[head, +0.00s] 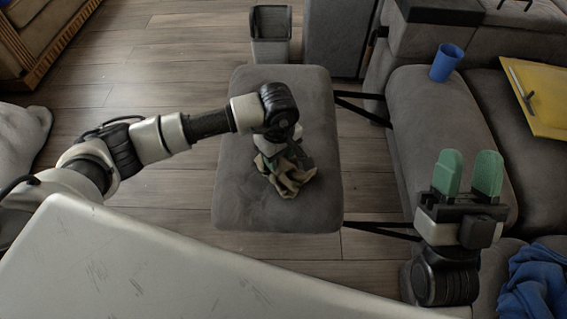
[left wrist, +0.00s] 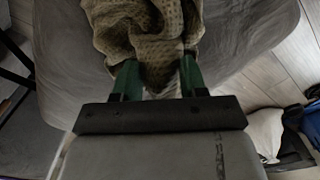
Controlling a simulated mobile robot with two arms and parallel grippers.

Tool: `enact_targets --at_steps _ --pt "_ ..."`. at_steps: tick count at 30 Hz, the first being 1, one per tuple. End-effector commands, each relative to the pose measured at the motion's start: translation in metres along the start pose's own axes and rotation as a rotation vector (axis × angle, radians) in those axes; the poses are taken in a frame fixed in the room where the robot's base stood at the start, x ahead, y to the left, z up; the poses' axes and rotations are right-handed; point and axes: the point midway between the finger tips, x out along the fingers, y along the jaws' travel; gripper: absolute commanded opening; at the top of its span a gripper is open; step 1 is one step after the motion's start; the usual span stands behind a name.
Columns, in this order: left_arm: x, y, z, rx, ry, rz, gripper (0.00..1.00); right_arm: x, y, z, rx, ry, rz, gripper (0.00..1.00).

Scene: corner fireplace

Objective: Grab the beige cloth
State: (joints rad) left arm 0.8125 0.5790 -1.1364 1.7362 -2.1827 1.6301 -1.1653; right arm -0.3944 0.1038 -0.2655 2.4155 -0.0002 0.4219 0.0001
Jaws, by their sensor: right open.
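The beige cloth (head: 288,176) lies crumpled on the grey ottoman (head: 240,205). It also fills the top middle of the left wrist view (left wrist: 150,35). My left gripper (head: 275,158) points down at the cloth, its fingers partly hidden by the wrist. In the left wrist view, the green fingers of my left gripper (left wrist: 158,75) stand apart with folds of cloth between them. The cloth covers the fingertips, and I cannot tell whether they press on it. My right gripper (head: 467,175) is open and empty, pointing up to the right of the ottoman.
A grey sofa (head: 410,130) stands to the right, with a blue cup (head: 446,62), a yellow folder (head: 540,90) and a blue cloth (head: 535,290) on it. A grey bin (head: 271,50) stands behind the ottoman. Wooden floor (head: 150,60) lies open at the left back.

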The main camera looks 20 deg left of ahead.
Motion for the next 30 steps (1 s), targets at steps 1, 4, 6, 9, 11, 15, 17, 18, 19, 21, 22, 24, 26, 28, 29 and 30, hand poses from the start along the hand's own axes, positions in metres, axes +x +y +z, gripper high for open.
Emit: enact_targets --at_steps 1,4,6,9,11,15,17,18,19,21,22,24,26,28,29,30 --pt "0.000 0.000 0.000 0.000 0.000 0.000 0.35 0.000 0.000 0.000 0.000 0.000 0.000 0.43" --pt "0.000 0.000 0.000 0.000 0.000 0.000 0.20 0.000 0.000 0.000 0.000 -0.001 0.000 0.43" --pt "0.000 0.000 0.000 0.000 0.000 0.000 0.09 0.000 0.000 0.000 0.000 -0.001 0.000 0.43" --pt "0.000 0.000 0.000 0.000 0.000 0.000 0.00 0.000 0.000 0.000 0.000 -0.001 0.000 0.43" --pt "0.000 0.000 0.000 0.000 0.000 0.000 0.00 0.000 0.000 0.000 0.000 -0.001 0.000 0.43" --pt "-0.001 0.000 0.000 0.000 0.000 0.001 0.00 0.000 0.000 0.000 0.000 -0.001 0.000 0.43" --pt "-0.002 0.000 0.000 0.000 0.001 0.001 0.00 0.001 0.000 0.000 0.000 -0.005 0.000 0.43" --pt "-0.003 0.000 0.000 0.000 0.001 0.001 0.00 0.001 0.000 0.001 0.000 -0.010 0.000 0.43" --pt "-0.004 0.000 0.000 0.000 0.001 0.001 0.00 0.001 0.000 0.002 0.000 -0.017 0.000 0.43" --pt "-0.008 0.000 0.000 0.000 0.001 0.001 0.00 0.002 0.001 0.005 -0.002 -0.049 0.002 0.43" --pt "-0.010 0.000 0.000 0.000 0.001 0.002 0.00 0.001 0.002 0.008 -0.004 -0.070 0.003 0.43" --pt "-0.016 0.000 0.000 0.000 0.002 0.002 0.00 0.001 0.003 0.013 -0.007 -0.119 0.005 0.43" --pt "-0.023 0.000 0.000 0.000 0.002 0.001 0.00 0.001 0.004 0.020 -0.009 -0.173 0.007 0.43" --pt "-0.033 0.000 -0.001 0.001 0.002 0.002 0.00 0.000 0.005 0.029 -0.013 -0.251 0.010 0.43" --pt "-0.039 0.001 -0.001 0.001 0.003 0.003 0.00 -0.001 0.006 0.033 -0.014 -0.291 0.012 0.43" --pt "-0.046 0.000 -0.001 0.001 0.003 0.003 0.00 -0.003 0.007 0.039 -0.016 -0.348 0.014 0.43"
